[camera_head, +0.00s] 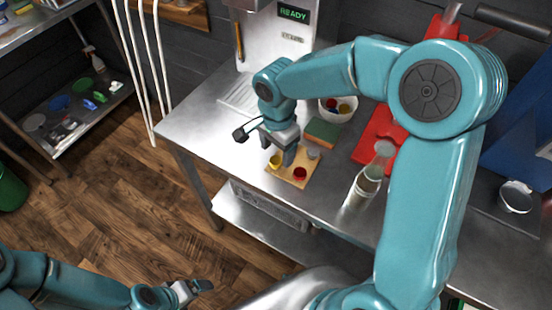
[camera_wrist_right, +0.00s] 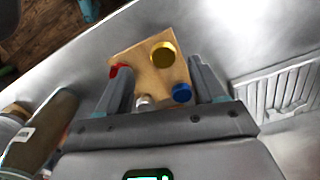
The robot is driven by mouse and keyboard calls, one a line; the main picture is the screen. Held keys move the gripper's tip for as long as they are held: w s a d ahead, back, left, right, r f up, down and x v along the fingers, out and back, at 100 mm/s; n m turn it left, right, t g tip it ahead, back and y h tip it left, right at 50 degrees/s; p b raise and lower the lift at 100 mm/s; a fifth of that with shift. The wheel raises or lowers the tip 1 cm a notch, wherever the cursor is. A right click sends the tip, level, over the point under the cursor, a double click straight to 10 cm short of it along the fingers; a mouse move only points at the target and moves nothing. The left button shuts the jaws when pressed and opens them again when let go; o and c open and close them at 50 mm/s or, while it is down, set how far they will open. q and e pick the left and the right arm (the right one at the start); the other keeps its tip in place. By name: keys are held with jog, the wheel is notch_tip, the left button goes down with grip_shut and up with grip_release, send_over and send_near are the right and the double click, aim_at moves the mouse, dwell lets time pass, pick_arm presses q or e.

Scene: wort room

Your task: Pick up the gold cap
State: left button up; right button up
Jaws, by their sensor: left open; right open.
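The gold cap (camera_head: 274,162) stands on a small wooden board (camera_head: 287,180) near the table's front edge. In the right wrist view the gold cap (camera_wrist_right: 163,52) lies just beyond my fingertips, roughly between their lines. My right gripper (camera_head: 283,157) is open and low over the board, pointing down; its fingers (camera_wrist_right: 162,72) also show in the wrist view with no cap held. A red cap (camera_head: 299,174), a silver cap (camera_head: 314,154) and a blue cap (camera_wrist_right: 182,93) share the board. The red cap is partly hidden by a finger in the wrist view. My left gripper (camera_head: 196,290) is open and empty, above the floor.
A green-topped sponge (camera_head: 322,131) and a white bowl (camera_head: 338,116) holding caps are behind the board. A machine with a READY display (camera_head: 293,12) stands behind. The table left of the board is clear.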

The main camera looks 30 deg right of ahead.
aim_at(277, 159)
jog(key=f, duration=0.1)
jog(key=w+f, duration=0.1)
jog(key=f, duration=0.1)
jog(key=shift+d+f, duration=0.15)
jog(key=shift+f, duration=0.1)
jog(key=shift+s+r, duration=0.1)
jog(key=shift+s, duration=0.2)
jog(key=shift+s+r, duration=0.1)
jog(key=c, duration=0.3)
jog(key=shift+w, duration=0.2)
jog(key=c, duration=0.8)
